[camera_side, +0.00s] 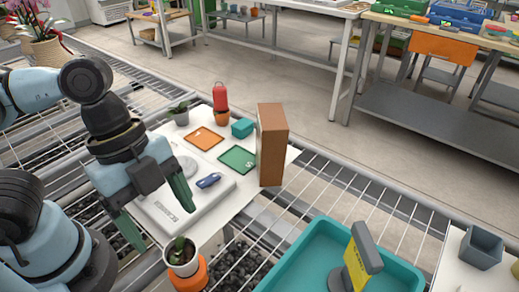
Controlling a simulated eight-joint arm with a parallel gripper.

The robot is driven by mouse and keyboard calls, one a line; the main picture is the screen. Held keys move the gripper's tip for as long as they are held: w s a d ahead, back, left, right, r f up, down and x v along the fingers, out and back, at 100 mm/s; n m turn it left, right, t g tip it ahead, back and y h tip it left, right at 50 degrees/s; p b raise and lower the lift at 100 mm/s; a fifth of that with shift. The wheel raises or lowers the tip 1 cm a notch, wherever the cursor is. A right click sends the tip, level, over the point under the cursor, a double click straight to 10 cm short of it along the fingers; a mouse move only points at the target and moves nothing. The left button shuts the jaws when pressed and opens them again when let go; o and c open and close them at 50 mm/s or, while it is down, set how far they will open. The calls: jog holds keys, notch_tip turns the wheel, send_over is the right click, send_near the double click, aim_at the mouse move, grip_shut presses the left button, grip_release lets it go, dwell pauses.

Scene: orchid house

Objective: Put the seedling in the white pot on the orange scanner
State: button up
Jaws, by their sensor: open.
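A white pot (183,266) with a small green seedling (179,245) stands at the near edge of the white work board, on or against a rounded orange object (203,272); I cannot tell which. A flat orange square (204,138) with a dark border and a small mark lies bare at the back of the board. I cannot tell for sure which orange thing is the scanner. My gripper (155,210) has its green fingers spread wide and empty, above a flat pale device with lettering (160,213). The white pot is below and right of the fingers, apart from them.
A green square (238,159) and a blue object (208,180) lie mid-board. A tall brown box (272,145) stands at the right. A teal block (242,128), a red-topped pot (221,100) and a grey potted plant (180,114) stand behind. A teal tray (300,262) holds a yellow-grey device (357,262).

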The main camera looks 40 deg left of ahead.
jog(key=v, duration=0.4)
jog(key=w+a+f+n+t+y, duration=0.3)
jog(key=w+a+n+t, duration=0.4)
jog(key=w+a+n, duration=0.6)
jog(key=shift+w+f+n, duration=0.6)
jog(key=shift+w+n, duration=0.1)
jog(key=shift+n, duration=1.8)
